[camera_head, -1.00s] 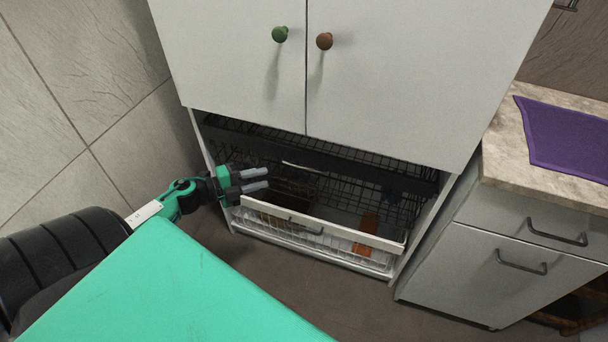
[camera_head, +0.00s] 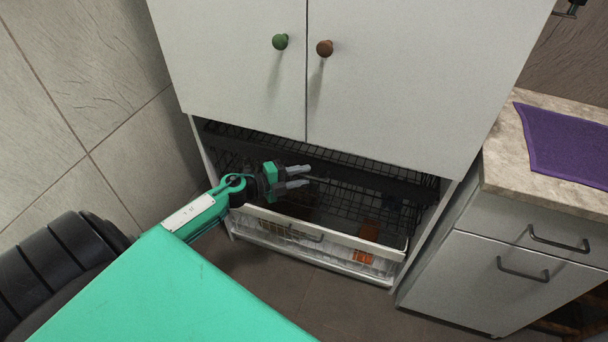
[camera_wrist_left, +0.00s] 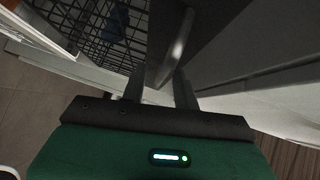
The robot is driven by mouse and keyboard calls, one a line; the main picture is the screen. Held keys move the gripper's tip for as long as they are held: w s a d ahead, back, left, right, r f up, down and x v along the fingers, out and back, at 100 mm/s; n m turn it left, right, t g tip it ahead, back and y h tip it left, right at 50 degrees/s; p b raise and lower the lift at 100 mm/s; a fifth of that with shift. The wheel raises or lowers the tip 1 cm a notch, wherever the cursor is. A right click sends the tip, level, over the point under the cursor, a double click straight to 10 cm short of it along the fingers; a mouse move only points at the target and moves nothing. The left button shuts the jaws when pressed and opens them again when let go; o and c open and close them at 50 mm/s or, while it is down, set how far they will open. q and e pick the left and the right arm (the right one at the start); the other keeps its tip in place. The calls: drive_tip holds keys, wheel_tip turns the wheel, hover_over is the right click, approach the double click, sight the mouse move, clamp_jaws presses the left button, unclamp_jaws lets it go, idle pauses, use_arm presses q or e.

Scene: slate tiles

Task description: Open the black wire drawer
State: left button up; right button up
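The black wire drawer (camera_head: 400,186) sits under the white cabinet doors, with a dark front and black wire mesh; it looks pushed in or nearly so. My left gripper (camera_head: 298,177) is in front of the drawer's dark front, fingers parted, pointing right. In the left wrist view, the two fingers (camera_wrist_left: 160,90) are apart, with a pale bar handle (camera_wrist_left: 178,45) on the dark front just ahead, near the gap between them. I cannot tell whether they touch it. The gripper hides the handle's left part in the head view. My right gripper is not in view.
A lower white-fronted wire drawer (camera_head: 345,245) stands partly out beneath, holding brown and orange items. Two cabinet doors with a green knob (camera_head: 280,41) and a brown knob (camera_head: 324,48) are above. A counter unit (camera_head: 490,245) stands at right. Bare floor lies in front.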

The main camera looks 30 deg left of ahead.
use_arm(q)
drive_tip(key=shift+w+d+f, duration=0.1)
drive_tip(key=shift+w+d, duration=0.25)
drive_tip(key=shift+w, duration=0.2)
clamp_jaws()
drive_tip(key=shift+s, duration=0.1)
